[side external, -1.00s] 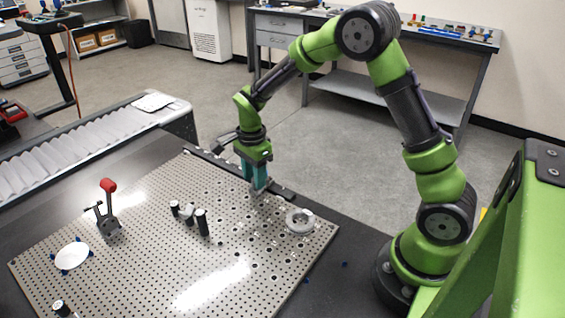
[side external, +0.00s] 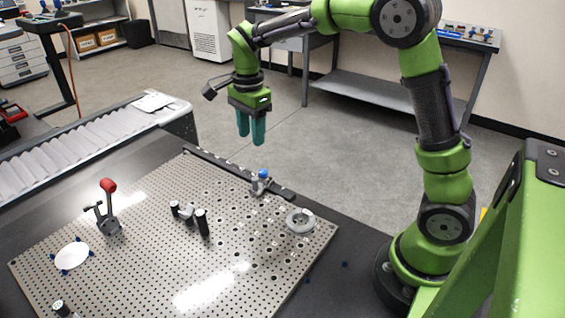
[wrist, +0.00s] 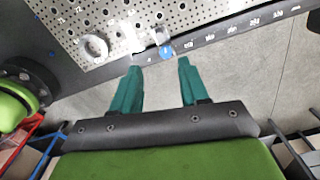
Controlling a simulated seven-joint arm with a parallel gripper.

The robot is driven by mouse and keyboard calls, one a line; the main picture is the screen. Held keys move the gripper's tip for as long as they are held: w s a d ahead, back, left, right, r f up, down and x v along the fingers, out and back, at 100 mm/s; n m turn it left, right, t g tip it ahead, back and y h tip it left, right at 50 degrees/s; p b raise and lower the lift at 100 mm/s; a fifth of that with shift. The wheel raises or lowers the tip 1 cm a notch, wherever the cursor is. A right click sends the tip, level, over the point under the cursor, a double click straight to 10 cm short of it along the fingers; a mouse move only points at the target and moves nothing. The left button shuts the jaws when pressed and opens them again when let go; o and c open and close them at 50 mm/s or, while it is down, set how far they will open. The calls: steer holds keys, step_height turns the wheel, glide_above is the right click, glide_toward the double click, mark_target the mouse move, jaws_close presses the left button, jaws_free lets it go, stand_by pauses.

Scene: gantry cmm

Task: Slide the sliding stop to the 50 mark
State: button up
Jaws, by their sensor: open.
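The sliding stop (side external: 259,186) is a small grey block with a blue knob, sitting on the dark rail (side external: 215,165) along the far edge of the perforated plate. In the wrist view the stop (wrist: 165,37) sits near the left end of the rail (wrist: 232,34). White marks run along the rail, mostly to the right of the stop; their numbers are too small to read. My gripper (side external: 250,138) is open and empty, raised above the rail and apart from the stop. In the wrist view its teal fingers (wrist: 158,68) are spread below the stop.
A grey ring (side external: 300,221) lies on the plate (side external: 150,255) near the stop. Dark cylinders (side external: 202,222), a red-handled toggle clamp (side external: 108,207) and a white disc (side external: 72,256) stand farther left. The space above the rail is free.

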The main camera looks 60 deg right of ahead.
step_height(320, 180, up, 4)
steer(key=shift+f, duration=0.1)
stand_by(0.4)
steer(key=s+a+r+n+t+y, duration=0.1)
steer(key=s+a+n+t, duration=0.1)
steer(key=s+n, duration=0.6)
steer(key=s+a+r+n+t+y, duration=0.1)
steer(key=s+a+n+t, duration=0.2)
steer(key=s+n+t, duration=0.2)
steer(key=s+n, duration=0.3)
steer(key=s, duration=0.3)
steer(key=shift+s+r, duration=0.2)
steer(key=shift+o, duration=0.5)
